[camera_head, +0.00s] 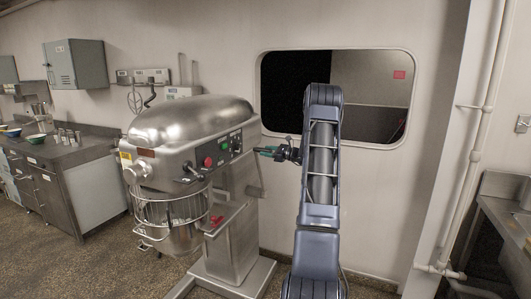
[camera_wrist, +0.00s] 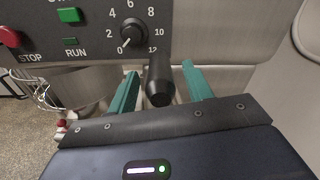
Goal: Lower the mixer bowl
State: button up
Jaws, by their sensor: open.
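The large grey mixer (camera_head: 195,120) stands left of centre in the head view. My gripper (camera_head: 262,151) is at the mixer's right side, beside the control panel. In the wrist view my gripper (camera_wrist: 160,70) has its two teal fingers apart. A black rounded handle end (camera_wrist: 160,82) sits between them, with gaps showing on both sides. The handle's far end is hidden. A grey lever (camera_head: 256,191) projects from the mixer column below my gripper.
The control panel (camera_wrist: 95,28), with red and green buttons and a dial, is close ahead at upper left. A steel counter (camera_head: 80,150) stands at far left, a sink unit (camera_head: 505,215) at right. The wall with a window (camera_head: 375,95) is behind my arm.

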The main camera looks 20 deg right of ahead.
jog(key=shift+w+a, duration=0.45)
jog(key=shift+w, duration=0.05)
jog(key=shift+c, duration=0.4)
